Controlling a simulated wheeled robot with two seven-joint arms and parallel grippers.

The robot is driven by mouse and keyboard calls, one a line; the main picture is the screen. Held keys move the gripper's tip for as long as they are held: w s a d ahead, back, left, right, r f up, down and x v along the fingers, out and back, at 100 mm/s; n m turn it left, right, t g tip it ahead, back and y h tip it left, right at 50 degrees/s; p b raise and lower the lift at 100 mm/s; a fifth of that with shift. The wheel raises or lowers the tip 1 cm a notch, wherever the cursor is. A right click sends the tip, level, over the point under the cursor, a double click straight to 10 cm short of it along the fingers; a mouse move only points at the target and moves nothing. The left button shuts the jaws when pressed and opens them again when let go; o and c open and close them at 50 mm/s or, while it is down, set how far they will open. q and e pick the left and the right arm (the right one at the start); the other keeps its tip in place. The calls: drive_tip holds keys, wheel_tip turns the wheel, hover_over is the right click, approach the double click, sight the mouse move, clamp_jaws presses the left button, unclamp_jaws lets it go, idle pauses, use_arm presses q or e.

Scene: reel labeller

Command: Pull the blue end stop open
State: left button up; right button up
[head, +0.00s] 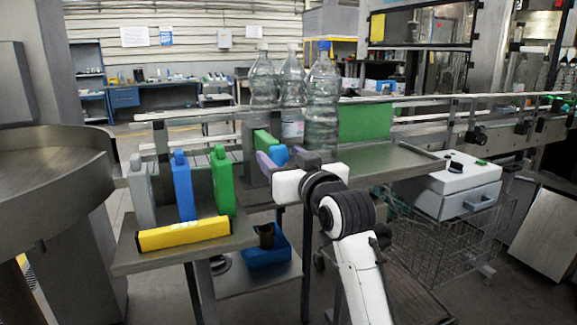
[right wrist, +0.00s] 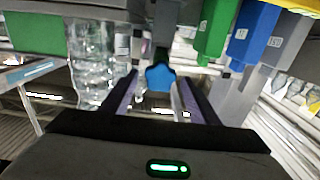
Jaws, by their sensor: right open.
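The blue end stop (head: 279,154) shows in the head view at the near side of the conveyor, partly hidden by my right gripper. In the right wrist view it is a blue star-shaped knob (right wrist: 160,77) on a dark stem. My right gripper (head: 284,159) has its purple fingers apart, one on each side of the knob. In the right wrist view the knob appears between the fingertips, with gaps on both sides; I cannot tell whether it is fully between them in depth. My left gripper is not in view.
Several clear bottles (head: 322,100) stand on the conveyor just behind. A green panel (head: 365,122) is to their right. Grey, blue (head: 183,187) and green (head: 223,181) containers and a yellow block (head: 184,234) are on a side shelf (head: 135,262) at left. A white box (head: 457,187) stands at right.

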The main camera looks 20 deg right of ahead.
drive_tip(key=shift+s+d, duration=0.2)
drive_tip(key=shift+s, duration=1.65)
drive_tip(key=shift+f, duration=0.1)
